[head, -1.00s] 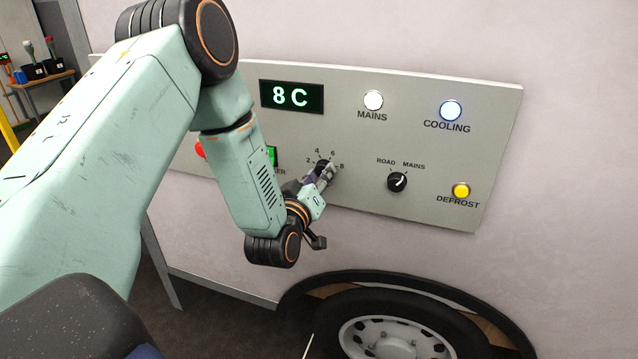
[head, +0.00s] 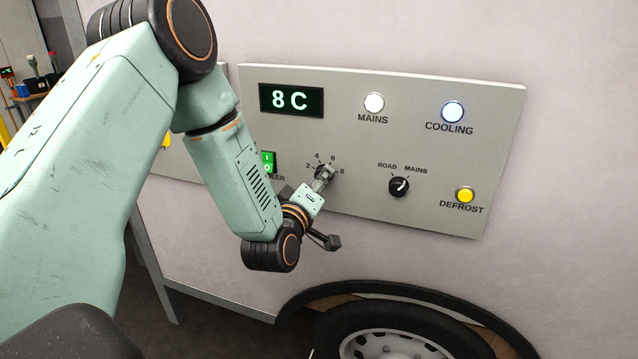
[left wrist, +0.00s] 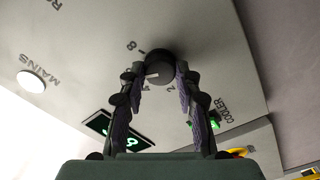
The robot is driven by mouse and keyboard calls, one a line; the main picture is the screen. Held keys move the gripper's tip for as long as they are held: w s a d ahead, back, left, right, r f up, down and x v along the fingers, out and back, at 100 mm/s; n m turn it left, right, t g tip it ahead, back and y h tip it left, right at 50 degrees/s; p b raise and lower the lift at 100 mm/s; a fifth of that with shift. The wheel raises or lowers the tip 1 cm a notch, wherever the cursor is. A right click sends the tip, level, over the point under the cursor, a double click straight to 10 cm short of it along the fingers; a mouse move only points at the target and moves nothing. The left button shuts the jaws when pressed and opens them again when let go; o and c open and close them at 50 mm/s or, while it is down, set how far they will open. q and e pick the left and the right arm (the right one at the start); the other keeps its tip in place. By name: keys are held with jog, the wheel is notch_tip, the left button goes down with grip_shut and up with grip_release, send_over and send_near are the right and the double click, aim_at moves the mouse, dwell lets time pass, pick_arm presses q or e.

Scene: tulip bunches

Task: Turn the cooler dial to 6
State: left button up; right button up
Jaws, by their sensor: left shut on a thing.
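The cooler dial (left wrist: 160,67) is a round black knob on the grey control panel (head: 360,215). My left gripper (head: 324,174) is shut on it, with one finger on each side in the left wrist view (left wrist: 161,82). A pale mark on the dial points left and slightly down there, between the 8 and the 4. A finger seems to hide the 6. In the head view the gripper covers most of the dial, with 2, 4, 6 and 8 printed around it. The green display (head: 291,99) reads 8 C. My right gripper is not in view.
A ROAD/MAINS knob (head: 398,187) sits right of the dial. A yellow DEFROST button (head: 465,194) and lit MAINS (head: 374,103) and COOLING (head: 453,111) lamps are farther right and above. A green switch (head: 268,161) is close to my arm. A wheel (head: 400,335) is below.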

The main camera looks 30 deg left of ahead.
pick_arm(q)
jog(key=o, duration=1.2)
jog(key=shift+c, duration=0.2)
jog(key=shift+s, duration=0.15)
jog(key=v, duration=1.1)
jog(key=shift+s, duration=0.4)
jog(key=shift+f, duration=0.1)
